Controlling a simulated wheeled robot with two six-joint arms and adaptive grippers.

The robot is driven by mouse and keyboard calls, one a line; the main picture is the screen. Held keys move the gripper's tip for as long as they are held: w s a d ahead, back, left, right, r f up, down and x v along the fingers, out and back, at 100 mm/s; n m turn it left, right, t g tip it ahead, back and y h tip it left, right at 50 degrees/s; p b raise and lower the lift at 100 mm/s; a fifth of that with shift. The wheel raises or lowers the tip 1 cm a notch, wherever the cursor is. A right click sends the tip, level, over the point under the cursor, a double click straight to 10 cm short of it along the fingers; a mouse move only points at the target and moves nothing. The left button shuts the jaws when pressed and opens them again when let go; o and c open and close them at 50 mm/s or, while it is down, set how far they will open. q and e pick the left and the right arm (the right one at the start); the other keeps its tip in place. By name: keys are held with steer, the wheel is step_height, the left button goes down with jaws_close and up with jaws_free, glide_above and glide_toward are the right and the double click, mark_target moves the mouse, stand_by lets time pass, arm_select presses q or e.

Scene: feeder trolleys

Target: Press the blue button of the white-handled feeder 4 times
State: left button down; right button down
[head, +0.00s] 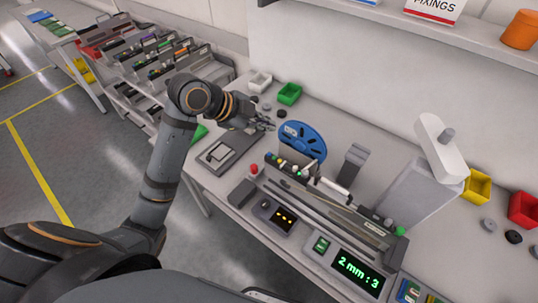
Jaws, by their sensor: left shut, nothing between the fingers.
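My left gripper (266,123) is shut and empty, above the back of the bench beside the blue reel (302,143). The feeder with the white handle (335,188) lies in the bench fixture in front of the reel, running towards the lower right. The gripper is behind and left of this handle, apart from it. I cannot pick out a blue button on the feeder at this size. A display (358,269) in front of it reads "2 mm : 3" in green. My right gripper is not in view.
A grey post with a white head (440,148) stands to the right. A green bin (289,94) is behind the gripper. Trolleys with several feeders (160,60) stand at back left.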

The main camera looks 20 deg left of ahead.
arm_select(q)
steer(key=b, duration=0.8)
glide_above(266, 156)
step_height(266, 156, down, 8)
steer(key=shift+f, duration=0.45)
stand_by(0.7)
steer(key=shift+f, duration=0.4)
steer(key=shift+f+b, duration=0.3)
stand_by(0.4)
steer(key=shift+r+p, duration=0.75)
steer(key=shift+p, duration=0.05)
